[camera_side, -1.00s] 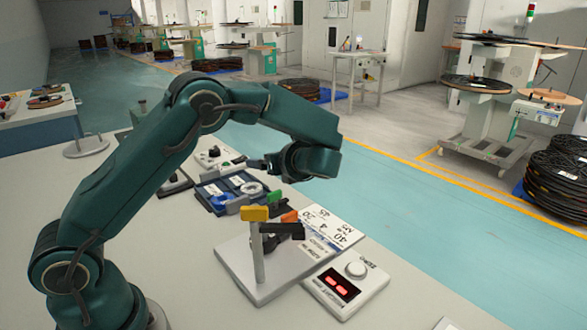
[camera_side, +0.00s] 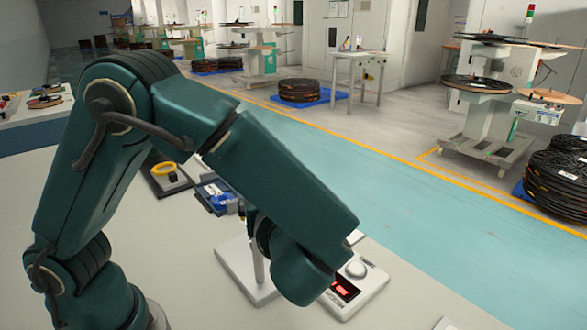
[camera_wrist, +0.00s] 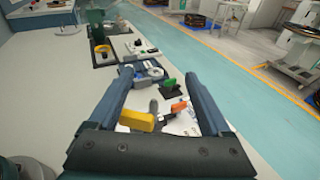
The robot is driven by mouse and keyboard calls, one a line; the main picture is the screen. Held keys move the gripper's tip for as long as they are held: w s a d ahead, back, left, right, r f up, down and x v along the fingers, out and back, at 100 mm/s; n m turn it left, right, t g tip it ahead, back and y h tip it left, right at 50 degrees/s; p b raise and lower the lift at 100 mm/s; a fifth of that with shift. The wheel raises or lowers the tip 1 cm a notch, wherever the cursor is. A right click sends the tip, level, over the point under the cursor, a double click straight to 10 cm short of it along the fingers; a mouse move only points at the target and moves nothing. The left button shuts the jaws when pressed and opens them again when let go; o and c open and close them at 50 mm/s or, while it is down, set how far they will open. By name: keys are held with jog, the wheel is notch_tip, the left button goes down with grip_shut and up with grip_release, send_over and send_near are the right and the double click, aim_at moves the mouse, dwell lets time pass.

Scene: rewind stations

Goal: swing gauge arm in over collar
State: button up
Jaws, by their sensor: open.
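The gauge stand's white base plate (camera_side: 235,270) and part of its upright post (camera_side: 259,266) show in the side view. My arm hides the gauge arm there. In the wrist view a yellow block (camera_wrist: 138,120), a dark grey part (camera_wrist: 154,108) and an orange tip (camera_wrist: 179,107) lie between and beyond my fingers. I cannot tell for sure which part is the collar. My gripper (camera_wrist: 159,76) is open, its two fingers spread either side of the yellow and orange parts, with nothing clearly held. Contact with them cannot be told.
A display box with red digits (camera_side: 345,287) stands right of the stand. A green-topped black piece (camera_wrist: 170,88) and a blue tray (camera_wrist: 148,71) lie farther along the bench. A dark tray with a yellow ring (camera_side: 165,171) is behind. The bench's left side is clear.

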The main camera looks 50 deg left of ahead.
jog(key=s+d+r+m+t, duration=0.2)
jog(key=s+d+t, duration=0.1)
jog(key=s+t, duration=0.15)
jog(key=w+a+f, duration=0.3)
jog(key=a+f, duration=0.1)
jog(key=f, duration=0.1)
jog(key=shift+w+a, duration=0.15)
jog(key=shift+a, duration=0.2)
jog(key=shift+f+g, duration=0.1)
jog(key=shift+g, duration=0.15)
jog(key=shift+c, duration=0.3)
grip_shut()
